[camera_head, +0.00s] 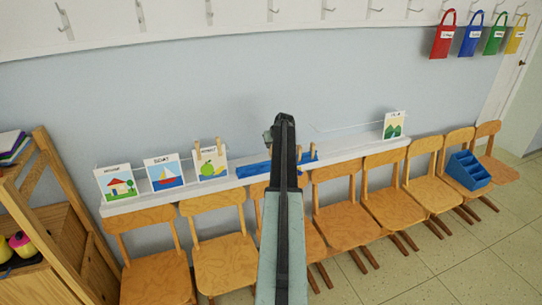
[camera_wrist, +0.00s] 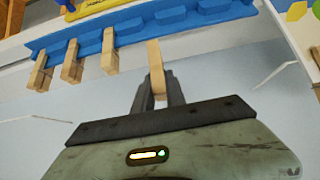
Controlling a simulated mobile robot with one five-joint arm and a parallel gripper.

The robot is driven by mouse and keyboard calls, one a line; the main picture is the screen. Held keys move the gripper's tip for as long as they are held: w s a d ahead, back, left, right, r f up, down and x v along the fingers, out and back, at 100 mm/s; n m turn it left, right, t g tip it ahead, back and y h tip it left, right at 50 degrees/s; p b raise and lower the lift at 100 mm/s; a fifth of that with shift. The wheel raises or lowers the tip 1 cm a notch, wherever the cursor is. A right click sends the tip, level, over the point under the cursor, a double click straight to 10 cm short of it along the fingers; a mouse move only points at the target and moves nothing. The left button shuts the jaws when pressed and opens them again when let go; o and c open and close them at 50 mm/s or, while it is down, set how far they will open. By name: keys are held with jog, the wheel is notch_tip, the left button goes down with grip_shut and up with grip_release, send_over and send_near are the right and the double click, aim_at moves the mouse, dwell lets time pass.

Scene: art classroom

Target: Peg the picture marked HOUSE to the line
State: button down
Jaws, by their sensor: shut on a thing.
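The picture marked HOUSE (camera_head: 115,184) stands on the white ledge at its left end, with no peg seen on it. My gripper (camera_wrist: 157,92) is shut on a wooden peg (camera_wrist: 155,58) in the wrist view. The held peg's far end lies close to the blue peg rack (camera_wrist: 135,27); I cannot tell whether they touch. Several more pegs (camera_wrist: 72,60) sit along the rack. In the head view my arm hides part of the rack (camera_head: 254,169) and the jaws. A thin pale line (camera_head: 350,127) runs above the ledge at right.
The BOAT picture (camera_head: 164,172) stands beside HOUSE. A fruit picture (camera_head: 212,169) has two pegs at its top. A hills picture (camera_head: 393,126) is at the far right. Wooden chairs (camera_head: 225,261) line the ledge's front; one holds a blue caddy (camera_head: 468,171). A wooden shelf (camera_head: 75,215) stands at left.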

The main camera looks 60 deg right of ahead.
jog(key=shift+s+a+r+p, duration=0.25)
jog(key=shift+s+a, duration=0.5)
jog(key=shift+s, duration=0.2)
jog(key=shift+s+a+r+p, duration=0.25)
jog(key=shift+s+a, duration=0.45)
jog(key=shift+s, duration=0.25)
